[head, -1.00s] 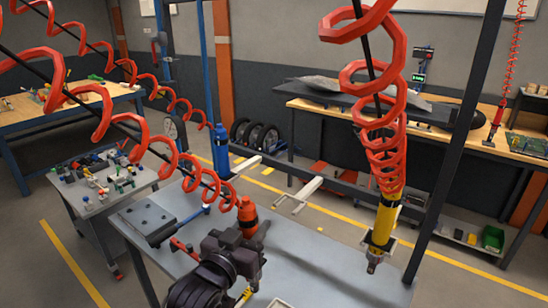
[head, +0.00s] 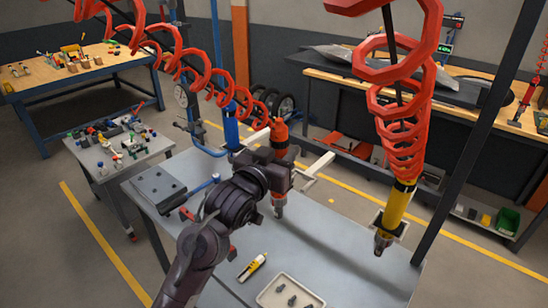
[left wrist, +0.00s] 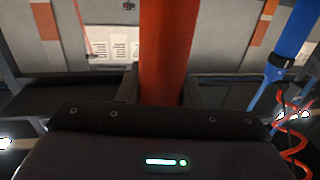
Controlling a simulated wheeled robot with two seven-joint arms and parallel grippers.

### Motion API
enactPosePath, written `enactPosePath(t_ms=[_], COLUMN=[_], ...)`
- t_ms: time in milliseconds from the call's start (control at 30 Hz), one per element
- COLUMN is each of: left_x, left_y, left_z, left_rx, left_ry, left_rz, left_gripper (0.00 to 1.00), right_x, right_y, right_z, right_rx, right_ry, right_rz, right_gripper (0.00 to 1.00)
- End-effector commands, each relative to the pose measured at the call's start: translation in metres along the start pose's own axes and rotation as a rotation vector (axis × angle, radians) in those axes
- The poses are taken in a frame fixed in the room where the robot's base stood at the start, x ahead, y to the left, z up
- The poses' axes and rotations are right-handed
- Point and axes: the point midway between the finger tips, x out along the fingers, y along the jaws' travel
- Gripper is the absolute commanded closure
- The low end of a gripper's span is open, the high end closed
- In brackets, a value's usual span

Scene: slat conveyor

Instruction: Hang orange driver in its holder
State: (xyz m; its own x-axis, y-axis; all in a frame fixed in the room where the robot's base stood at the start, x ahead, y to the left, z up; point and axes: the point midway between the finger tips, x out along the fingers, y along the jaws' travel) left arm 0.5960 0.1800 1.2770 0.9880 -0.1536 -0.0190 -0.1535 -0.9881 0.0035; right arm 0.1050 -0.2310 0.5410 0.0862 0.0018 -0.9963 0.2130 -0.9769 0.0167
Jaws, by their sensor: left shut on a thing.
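The orange driver (head: 281,140) is upright with its grey tip (head: 279,211) pointing down over the table. My left gripper (head: 280,168) is shut on its body. In the left wrist view the orange driver (left wrist: 168,50) rises between the fingers of my left gripper (left wrist: 165,95). A pale forked holder (head: 318,165) juts out just right of the driver, with nothing in it, and the driver is beside it. The blue driver (head: 231,126) hangs farther back left, near another pale bracket (head: 254,137). The yellow driver (head: 397,208) hangs at the right. My right gripper is out of view.
Red coiled hoses (head: 402,140) hang above. A dark post (head: 464,130) stands at the right. The table's middle is clear.

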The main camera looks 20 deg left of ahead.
Motion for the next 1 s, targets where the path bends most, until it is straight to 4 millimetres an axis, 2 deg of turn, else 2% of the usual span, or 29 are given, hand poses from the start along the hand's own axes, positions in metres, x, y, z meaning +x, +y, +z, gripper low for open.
enactPosePath(t_ms=[133, 700, 1000], left_x=[0.014, 0.066, 0.080], left_y=[0.004, 0.014, 0.016], left_z=[0.004, 0.003, 0.003], left_rx=[0.001, 0.001, 0.000], left_ry=[0.002, 0.000, 0.001], left_rz=[0.002, 0.002, 0.001], left_gripper=[1.00, 1.00, 1.00], right_x=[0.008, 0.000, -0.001], right_y=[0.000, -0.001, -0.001], right_z=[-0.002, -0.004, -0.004], right_rx=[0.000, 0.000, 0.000], right_ry=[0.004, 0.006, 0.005], right_rz=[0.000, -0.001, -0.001], right_gripper=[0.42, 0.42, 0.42])
